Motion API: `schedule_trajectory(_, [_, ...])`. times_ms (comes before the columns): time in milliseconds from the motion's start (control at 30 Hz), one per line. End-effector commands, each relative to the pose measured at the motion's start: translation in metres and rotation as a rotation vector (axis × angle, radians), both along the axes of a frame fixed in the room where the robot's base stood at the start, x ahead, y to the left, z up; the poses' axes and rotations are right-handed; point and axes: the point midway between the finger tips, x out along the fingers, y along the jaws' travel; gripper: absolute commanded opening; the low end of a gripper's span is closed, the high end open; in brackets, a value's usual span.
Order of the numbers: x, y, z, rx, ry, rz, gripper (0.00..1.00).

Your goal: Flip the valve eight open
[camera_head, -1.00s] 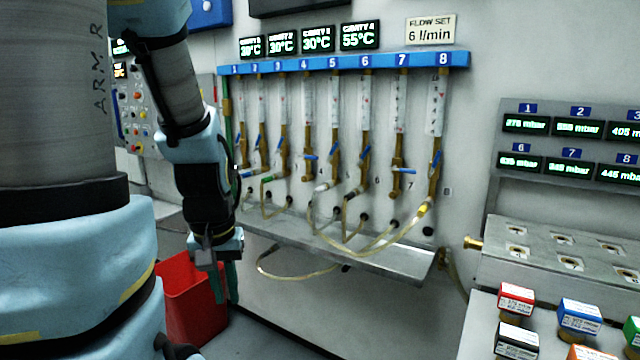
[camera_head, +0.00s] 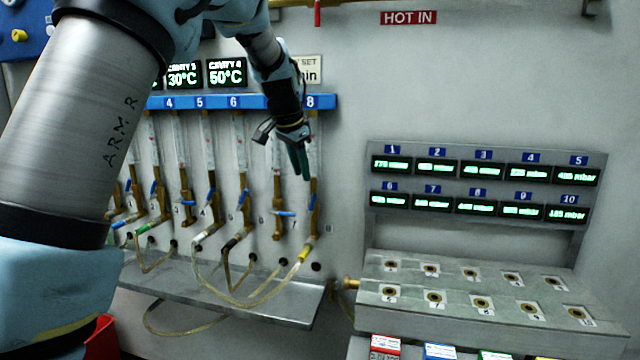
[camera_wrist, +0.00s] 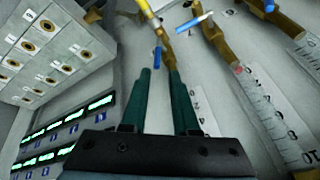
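Valve eight, with a blue lever (camera_head: 315,201) on a brass body, is at the right end of the row under the blue rail marked 8. Its lever stands nearly in line with the pipe. In the wrist view, valve eight's blue lever (camera_wrist: 157,57) is just beyond the fingertips. My gripper (camera_head: 303,174) is above and slightly left of the lever, pointing down. In the wrist view my gripper (camera_wrist: 160,72) has its two green fingers apart with nothing held between them. My gripper and wrist hide part of valve eight's upper tube.
Valve seven (camera_head: 284,213) is close on the left, its blue lever crosswise. A yellow-ended hose (camera_head: 304,253) hangs below valve eight. A metal shelf (camera_head: 290,306) juts out under the row. The wall to the right is clear up to the pressure panel (camera_head: 372,178).

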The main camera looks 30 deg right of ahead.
Motion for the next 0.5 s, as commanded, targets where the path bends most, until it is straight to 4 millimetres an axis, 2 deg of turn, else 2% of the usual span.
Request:
schedule_trajectory(67, [-0.002, -0.011, 0.006, 0.000, -0.011, -0.029, 0.28])
schedule_trajectory(167, [-0.001, -0.017, 0.002, 0.001, -0.013, -0.038, 0.28])
schedule_trajectory(500, [0.015, -0.034, -0.050, 0.002, -0.010, -0.034, 0.28])
